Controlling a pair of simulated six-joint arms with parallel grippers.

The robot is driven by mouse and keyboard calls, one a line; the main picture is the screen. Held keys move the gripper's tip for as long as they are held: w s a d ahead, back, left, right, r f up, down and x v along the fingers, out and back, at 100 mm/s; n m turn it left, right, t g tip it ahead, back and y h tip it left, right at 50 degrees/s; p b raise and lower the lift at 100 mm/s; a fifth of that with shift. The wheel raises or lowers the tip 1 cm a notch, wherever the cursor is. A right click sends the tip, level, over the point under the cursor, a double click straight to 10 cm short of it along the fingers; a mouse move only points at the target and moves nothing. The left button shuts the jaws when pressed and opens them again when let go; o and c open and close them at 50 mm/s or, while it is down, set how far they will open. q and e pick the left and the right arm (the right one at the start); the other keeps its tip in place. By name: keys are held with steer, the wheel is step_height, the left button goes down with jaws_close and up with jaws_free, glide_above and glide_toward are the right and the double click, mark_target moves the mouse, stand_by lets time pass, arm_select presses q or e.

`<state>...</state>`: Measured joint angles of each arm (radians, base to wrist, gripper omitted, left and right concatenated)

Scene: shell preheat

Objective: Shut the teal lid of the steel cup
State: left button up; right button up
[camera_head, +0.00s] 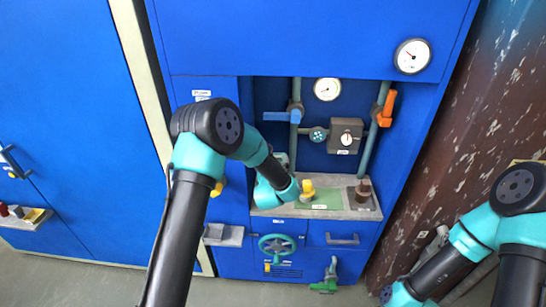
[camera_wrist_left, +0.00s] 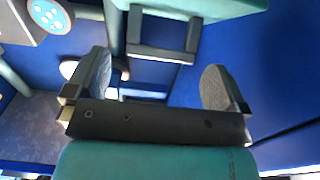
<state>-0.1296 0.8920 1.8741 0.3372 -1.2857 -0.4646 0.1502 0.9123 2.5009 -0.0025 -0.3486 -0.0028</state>
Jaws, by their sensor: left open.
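My left gripper (camera_wrist_left: 157,68) is open in the left wrist view, with its two grey fingers wide apart and nothing held between them. In the head view my left arm reaches down into the cabinet's recess, and its wrist covers the left part of the shelf. I cannot make out the steel cup there. A teal part with a dark bracket (camera_wrist_left: 162,50) crosses the top of the wrist view beyond the fingers; I cannot tell whether it is the lid. My right arm is at the lower right of the head view, and its gripper is out of the picture.
The shelf (camera_head: 331,214) holds a green mat (camera_head: 322,203), a yellow fitting (camera_head: 307,187) and a brown object (camera_head: 363,190). Behind are pipes, a blue valve handle (camera_head: 283,116), a grey box (camera_head: 345,136) and an orange handle (camera_head: 387,108). A teal handwheel (camera_head: 277,247) is below.

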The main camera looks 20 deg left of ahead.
arm_select(q)
steer(key=shift+x, duration=1.7)
steer(key=c, duration=1.3)
steer(key=shift+s+d, duration=0.1)
steer(key=shift+d, duration=0.05)
